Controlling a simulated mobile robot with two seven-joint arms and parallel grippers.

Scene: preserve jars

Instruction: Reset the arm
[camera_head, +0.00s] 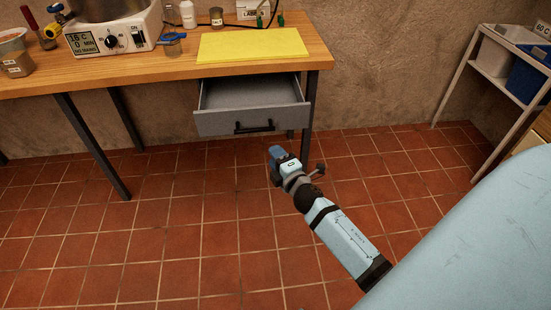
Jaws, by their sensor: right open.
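My right arm comes in from the lower right over the tiled floor. My right gripper (296,161) is at its far end, in front of and a little below the open drawer, to the right of the drawer's handle. It looks open and holds nothing that I can see. The gap between its fingers is small in this view. My left gripper and left arm do not show.
A wooden table (160,68) has a grey drawer (251,121) pulled out under a yellow mat (251,45). A white heater with a pot (112,36) and small jars stand on top. A shelf (472,50) with bins is at right. Open floor lies below.

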